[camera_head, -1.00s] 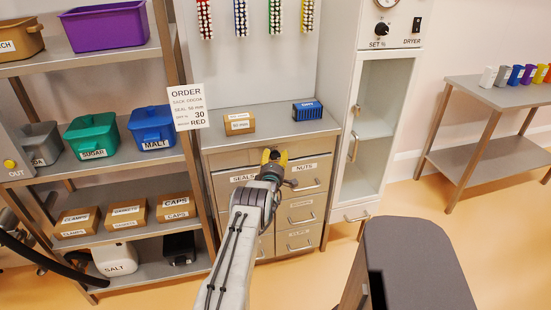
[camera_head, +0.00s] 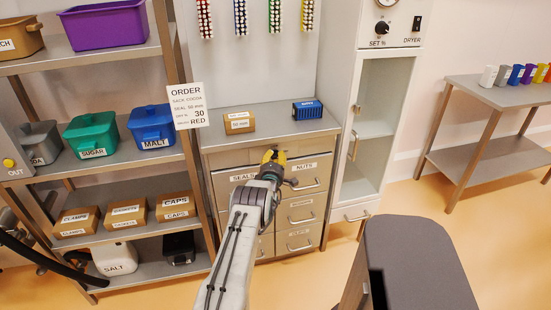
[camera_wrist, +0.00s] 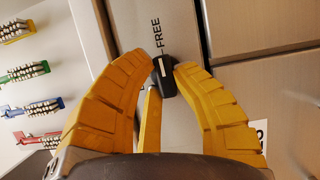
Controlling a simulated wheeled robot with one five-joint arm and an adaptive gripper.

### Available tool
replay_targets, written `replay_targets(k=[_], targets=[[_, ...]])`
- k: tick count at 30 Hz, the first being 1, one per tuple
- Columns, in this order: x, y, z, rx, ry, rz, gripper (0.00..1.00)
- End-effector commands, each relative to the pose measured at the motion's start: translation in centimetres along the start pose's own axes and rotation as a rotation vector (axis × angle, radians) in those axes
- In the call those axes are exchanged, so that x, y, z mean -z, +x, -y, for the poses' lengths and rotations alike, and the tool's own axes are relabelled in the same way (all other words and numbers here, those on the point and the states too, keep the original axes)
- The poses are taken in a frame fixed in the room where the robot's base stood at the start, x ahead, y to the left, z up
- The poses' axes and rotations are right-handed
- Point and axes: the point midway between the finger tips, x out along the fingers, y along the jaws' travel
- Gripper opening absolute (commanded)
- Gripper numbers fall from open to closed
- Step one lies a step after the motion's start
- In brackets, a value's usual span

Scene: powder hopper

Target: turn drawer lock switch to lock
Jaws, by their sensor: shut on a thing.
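The drawer lock switch (camera_wrist: 164,78) is a small black knob with a white line, on the cabinet front in the wrist view. The word FREE is printed beside it, and the white line points roughly toward that word. My gripper (camera_wrist: 163,66) has its yellow fingers closed on the two sides of the knob. In the head view my gripper (camera_head: 274,157) is at the top middle of the drawer cabinet (camera_head: 245,218), between the SEALS and NUTS drawers. It hides the switch there. Any LOCK marking is out of sight.
Drawers with bar handles (camera_head: 303,185) surround my gripper. A small carton (camera_head: 239,122) and a blue box (camera_head: 307,110) stand on the cabinet top. A shelf with bins (camera_head: 152,125) is to the left, and a tall dryer cabinet (camera_head: 368,150) is to the right.

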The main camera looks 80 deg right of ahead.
Motion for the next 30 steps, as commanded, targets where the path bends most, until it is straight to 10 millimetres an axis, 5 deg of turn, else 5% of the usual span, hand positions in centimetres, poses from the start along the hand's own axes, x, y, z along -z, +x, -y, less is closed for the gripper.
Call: replay_targets(k=[30], targets=[[0.30, 0.12, 0.19, -0.093, -0.208, 0.008, 0.00]])
